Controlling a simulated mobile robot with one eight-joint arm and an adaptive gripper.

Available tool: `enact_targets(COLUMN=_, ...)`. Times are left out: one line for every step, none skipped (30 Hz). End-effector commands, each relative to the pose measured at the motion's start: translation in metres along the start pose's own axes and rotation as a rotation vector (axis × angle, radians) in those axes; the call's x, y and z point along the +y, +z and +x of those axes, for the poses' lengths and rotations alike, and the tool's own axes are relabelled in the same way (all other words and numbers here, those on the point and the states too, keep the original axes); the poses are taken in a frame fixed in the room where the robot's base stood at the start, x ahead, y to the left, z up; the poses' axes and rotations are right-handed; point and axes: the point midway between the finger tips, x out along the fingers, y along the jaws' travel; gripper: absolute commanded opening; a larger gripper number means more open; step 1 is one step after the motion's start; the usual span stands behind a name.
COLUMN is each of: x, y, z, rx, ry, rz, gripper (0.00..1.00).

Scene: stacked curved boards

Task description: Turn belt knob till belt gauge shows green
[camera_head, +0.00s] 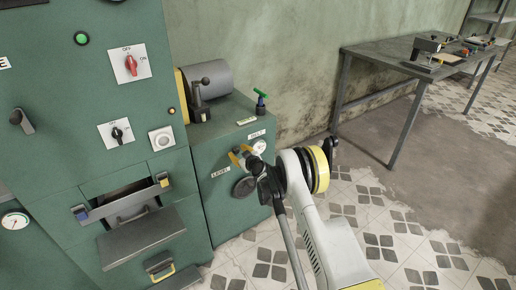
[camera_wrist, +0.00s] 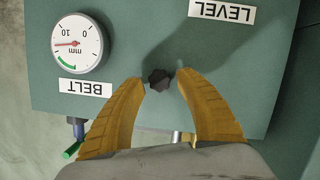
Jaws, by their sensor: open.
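The belt gauge (camera_wrist: 77,43) is a round white dial in the wrist view, seen upside down beside its BELT label (camera_wrist: 85,87). Its red needle points left in that view, outside the green arc at the dial's lower left. A small dark knob (camera_wrist: 159,79) sits on the green panel, between the yellow fingertips of my gripper (camera_wrist: 161,76). The fingers are open around it, with the tips close to its sides; I cannot tell whether they touch. In the head view the gauge (camera_head: 259,146) shows beside my gripper (camera_head: 239,156), and the knob is hidden.
A LEVEL label (camera_wrist: 226,12) is at the wrist view's upper right. In the head view a dark round part (camera_head: 245,187) sits below my gripper. A green-handled lever (camera_head: 261,95) stands on the cabinet top. A metal table (camera_head: 385,52) stands at right; tiled floor lies between.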

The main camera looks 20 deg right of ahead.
Motion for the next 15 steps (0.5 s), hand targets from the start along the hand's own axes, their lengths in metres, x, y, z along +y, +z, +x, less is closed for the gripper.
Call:
enact_targets(x=-0.0001, y=0.0, z=-0.0001, rx=0.0, ry=0.0, rz=0.0, gripper=0.41)
enact_targets(x=-0.0001, y=0.0, z=-0.0001, rx=0.0, ry=0.0, rz=0.0, gripper=0.41)
enact_targets(x=0.0, y=0.0, z=-0.0001, rx=0.0, ry=0.0, rz=0.0, gripper=0.31)
enact_targets(x=-0.0001, y=0.0, z=-0.0002, rx=0.0, ry=0.0, rz=0.0, gripper=0.21)
enact_targets(x=-0.0001, y=0.0, z=-0.0002, rx=0.0, ry=0.0, rz=0.0, gripper=0.12)
enact_targets(x=0.0, y=0.0001, z=-0.0002, rx=0.0, ry=0.0, rz=0.0, gripper=0.04)
enact_targets(x=0.0, y=0.0001, z=-0.0002, rx=0.0, ry=0.0, rz=0.0, gripper=0.04)
enact_targets(x=0.0, y=0.0, z=-0.0002, rx=0.0, ry=0.0, rz=0.0, gripper=0.04)
enact_targets(x=0.0, y=0.0, z=-0.0002, rx=0.0, ry=0.0, rz=0.0, gripper=0.04)
enact_targets(x=0.0, y=0.0, z=-0.0002, rx=0.0, ry=0.0, rz=0.0, gripper=0.04)
enact_targets(x=0.0, y=0.0, z=-0.0002, rx=0.0, ry=0.0, rz=0.0, gripper=0.04)
enact_targets(x=-0.0002, y=0.0, z=-0.0002, rx=0.0, ry=0.002, rz=-0.005, gripper=0.04)
enact_targets(x=-0.0009, y=0.0, z=-0.0001, rx=0.0, ry=0.007, rz=-0.025, gripper=0.04)
enact_targets(x=-0.002, y=0.0, z=0.0001, rx=0.0, ry=0.017, rz=-0.062, gripper=0.04)
enact_targets(x=-0.003, y=-0.0001, z=0.0001, rx=0.001, ry=0.038, rz=-0.127, gripper=0.04)
